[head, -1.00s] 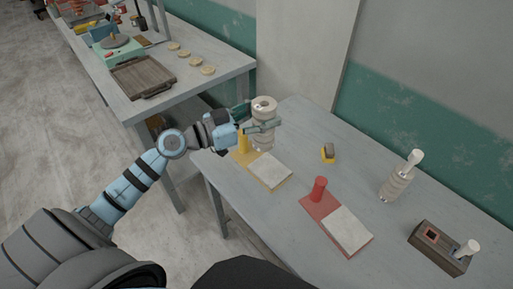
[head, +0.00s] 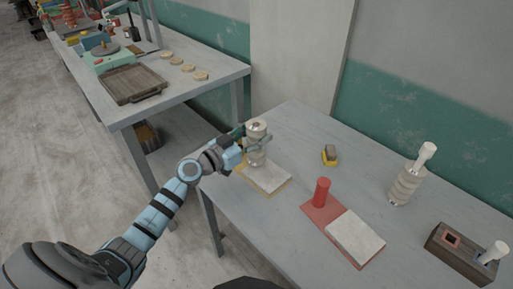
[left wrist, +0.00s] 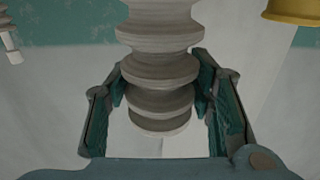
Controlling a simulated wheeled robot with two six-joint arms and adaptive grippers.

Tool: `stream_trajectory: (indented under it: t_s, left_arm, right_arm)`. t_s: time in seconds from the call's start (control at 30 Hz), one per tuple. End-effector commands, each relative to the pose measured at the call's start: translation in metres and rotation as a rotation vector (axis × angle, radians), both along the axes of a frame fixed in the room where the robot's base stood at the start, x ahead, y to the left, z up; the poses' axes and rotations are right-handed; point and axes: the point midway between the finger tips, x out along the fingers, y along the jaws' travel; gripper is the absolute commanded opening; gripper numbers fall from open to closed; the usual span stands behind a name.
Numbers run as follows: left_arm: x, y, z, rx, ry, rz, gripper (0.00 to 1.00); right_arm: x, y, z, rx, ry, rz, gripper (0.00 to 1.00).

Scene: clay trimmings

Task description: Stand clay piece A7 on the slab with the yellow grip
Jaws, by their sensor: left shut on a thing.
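A grey-beige ribbed clay piece (head: 257,157) is held upright in my left gripper (head: 257,143); no A7 label is readable. The piece is over the far left part of a pale slab (head: 266,178) on a yellow-edged board. I cannot tell whether its base touches the slab. In the left wrist view, my fingers (left wrist: 165,105) close on both sides of the ribbed clay piece (left wrist: 160,68). A yellow rounded thing (left wrist: 291,9), likely the yellow grip, shows at the upper right there. In the head view my gripper hides the grip. My right gripper is out of view.
A red board with a red grip (head: 321,191) and pale slab (head: 355,237) lies to the right. Further right are another ribbed piece (head: 406,184) and a dark wooden block (head: 459,257). A small yellow-and-grey item (head: 329,155) lies behind. A second table (head: 205,92) stands back left.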

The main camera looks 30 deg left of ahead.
Motion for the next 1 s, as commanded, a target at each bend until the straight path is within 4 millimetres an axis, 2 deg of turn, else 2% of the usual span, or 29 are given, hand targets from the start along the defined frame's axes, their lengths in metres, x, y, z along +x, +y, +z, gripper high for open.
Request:
stream_trajectory:
  t_s: [0.03,0.1,0.47,0.5,0.6,0.63,1.0]
  left_arm:
    - [0.000,0.000,-0.015,-0.003,0.001,0.000,0.00]
    - [0.000,0.000,-0.024,-0.002,0.000,0.000,0.00]
    - [0.000,0.000,-0.026,0.002,-0.002,0.000,0.00]
    - [0.000,0.000,-0.027,0.002,0.000,0.000,0.50]
    - [0.000,0.000,-0.026,0.001,0.001,0.000,0.66]
    - [0.000,0.000,-0.026,0.001,0.001,0.000,0.68]
    - [0.000,0.000,-0.022,0.000,0.001,0.000,0.68]
  right_arm:
    - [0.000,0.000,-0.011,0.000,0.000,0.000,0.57]
    - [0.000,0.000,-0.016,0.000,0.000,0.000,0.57]
    - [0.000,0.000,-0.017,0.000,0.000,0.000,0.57]
    - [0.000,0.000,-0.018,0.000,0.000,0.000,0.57]
    - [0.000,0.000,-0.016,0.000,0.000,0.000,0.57]
    - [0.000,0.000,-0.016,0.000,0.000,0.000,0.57]
    - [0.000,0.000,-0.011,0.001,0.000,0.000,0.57]
